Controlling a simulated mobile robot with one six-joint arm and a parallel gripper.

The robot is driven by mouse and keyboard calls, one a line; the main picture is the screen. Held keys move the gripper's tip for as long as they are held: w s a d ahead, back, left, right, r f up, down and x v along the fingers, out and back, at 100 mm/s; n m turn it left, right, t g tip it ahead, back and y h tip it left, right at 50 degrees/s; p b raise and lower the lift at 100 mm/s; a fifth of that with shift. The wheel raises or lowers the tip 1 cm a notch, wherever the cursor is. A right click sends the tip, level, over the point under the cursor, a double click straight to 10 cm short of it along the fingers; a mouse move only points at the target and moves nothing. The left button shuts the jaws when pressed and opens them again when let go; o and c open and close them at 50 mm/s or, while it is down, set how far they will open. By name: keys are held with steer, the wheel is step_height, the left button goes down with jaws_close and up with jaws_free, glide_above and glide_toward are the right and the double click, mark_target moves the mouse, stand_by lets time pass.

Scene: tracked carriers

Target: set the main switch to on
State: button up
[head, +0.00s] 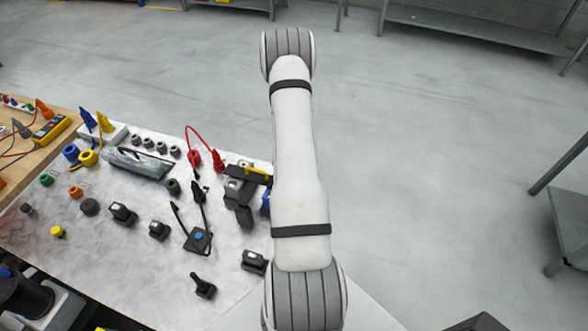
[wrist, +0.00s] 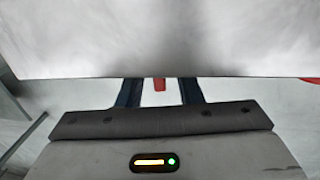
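In the head view a pale board (head: 150,262) carries many controls, and I cannot tell for sure which one is the main switch. A dark control with a blue centre and upright black levers (head: 198,240) stands on it, and a small black lever switch (head: 203,287) is nearer the front. My gripper (wrist: 159,94) shows in the wrist view with two dark blue fingers apart. A small red piece (wrist: 160,84) shows in the gap, clear of both fingers. The fingertips are hidden behind a pale surface. In the head view my arm covers the board's right edge.
Red plugs with a red lead (head: 206,158) stand at the board's back. Blue and yellow plugs (head: 97,121) and a yellow meter (head: 51,130) are at the left. Several black switches and coloured knobs dot the board. Open grey floor (head: 430,150) lies right, with metal shelves beyond.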

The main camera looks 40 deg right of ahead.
steer(key=shift+f, duration=0.4)
steer(key=shift+c, duration=0.3)
jaws_close()
